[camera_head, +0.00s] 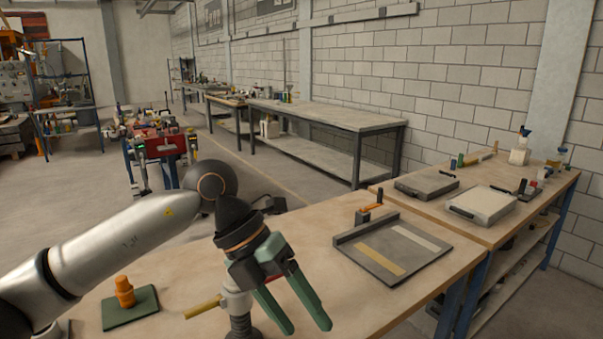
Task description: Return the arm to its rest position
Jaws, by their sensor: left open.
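My left arm (110,245) comes in from the left, its elbow and wrist joints dark and rounded. My left gripper (302,314) hangs from it, pointing down and a little right. Its two green fingers are apart, with nothing between them. It is in front of the near wooden table (330,210), close to a grey stand with a yellow handle (203,307) that it partly hides. I cannot tell whether the fingers touch the table. My right gripper is not in view.
An orange piece (124,291) stands on a green pad (145,305) at left. A grey tray with two strips (393,248) lies right of the gripper. Flat grey boxes (426,182) and bottles sit on the right table. The tabletop between gripper and tray is clear.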

